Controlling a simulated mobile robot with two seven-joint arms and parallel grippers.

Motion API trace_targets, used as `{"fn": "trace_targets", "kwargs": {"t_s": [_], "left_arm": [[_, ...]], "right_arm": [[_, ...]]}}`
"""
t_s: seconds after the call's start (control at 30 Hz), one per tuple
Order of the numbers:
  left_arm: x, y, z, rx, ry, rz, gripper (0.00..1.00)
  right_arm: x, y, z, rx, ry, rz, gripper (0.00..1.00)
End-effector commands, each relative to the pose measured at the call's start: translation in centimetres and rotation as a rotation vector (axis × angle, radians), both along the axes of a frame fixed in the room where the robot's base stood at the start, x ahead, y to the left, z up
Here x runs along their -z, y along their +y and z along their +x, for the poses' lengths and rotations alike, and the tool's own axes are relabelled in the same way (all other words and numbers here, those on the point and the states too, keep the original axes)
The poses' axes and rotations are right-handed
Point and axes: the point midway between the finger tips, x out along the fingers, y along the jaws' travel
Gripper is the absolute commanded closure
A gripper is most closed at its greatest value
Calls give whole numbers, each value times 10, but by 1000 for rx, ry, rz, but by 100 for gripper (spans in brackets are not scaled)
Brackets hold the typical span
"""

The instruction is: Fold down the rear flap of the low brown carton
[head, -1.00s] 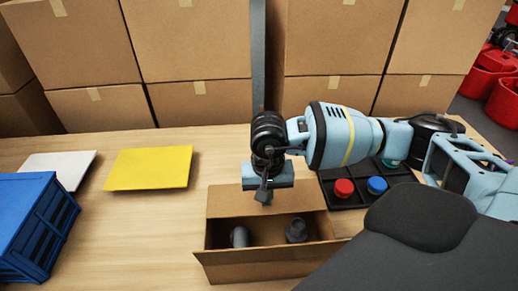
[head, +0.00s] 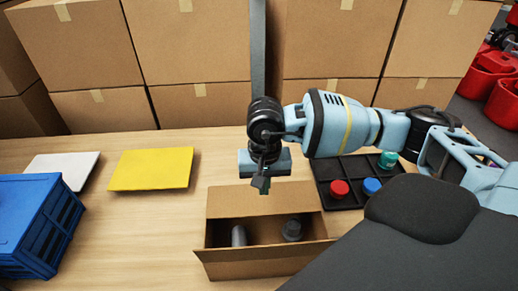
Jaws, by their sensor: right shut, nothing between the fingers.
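The low brown carton (head: 262,268) stands open on the wooden table at the bottom middle. Its rear flap (head: 230,201) stands up and leans back from the rear edge. The front flap hangs outward, and a small side flap shows at the right. Two grey cylindrical parts, a left one (head: 239,236) and a right one (head: 292,230), lie inside the carton. My right gripper (head: 261,187) is shut and empty, pointing down at the top edge of the rear flap. Whether it touches the flap I cannot tell. My left gripper is not in view.
A black tray (head: 345,204) with a red cap (head: 339,189), a blue cap (head: 372,187) and a teal cap (head: 388,160) stands right of the carton. A blue crate (head: 30,235), a yellow sheet (head: 151,169) and a white sheet (head: 62,168) lie left. Tall cartons (head: 200,60) line the back.

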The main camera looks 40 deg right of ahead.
Motion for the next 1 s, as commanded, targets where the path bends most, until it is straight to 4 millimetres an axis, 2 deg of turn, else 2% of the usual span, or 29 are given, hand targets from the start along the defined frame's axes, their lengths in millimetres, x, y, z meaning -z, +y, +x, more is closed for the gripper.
{"fn": "trace_targets", "kwargs": {"t_s": [0.03, 0.43, 1.0], "left_arm": [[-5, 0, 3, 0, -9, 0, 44], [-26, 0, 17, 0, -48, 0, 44], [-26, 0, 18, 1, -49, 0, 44]], "right_arm": [[-8, 0, 1, 0, -4, 0, 100], [-41, 0, 0, -1, -4, 1, 100], [-41, 0, 0, -1, 0, 0, 100]]}}
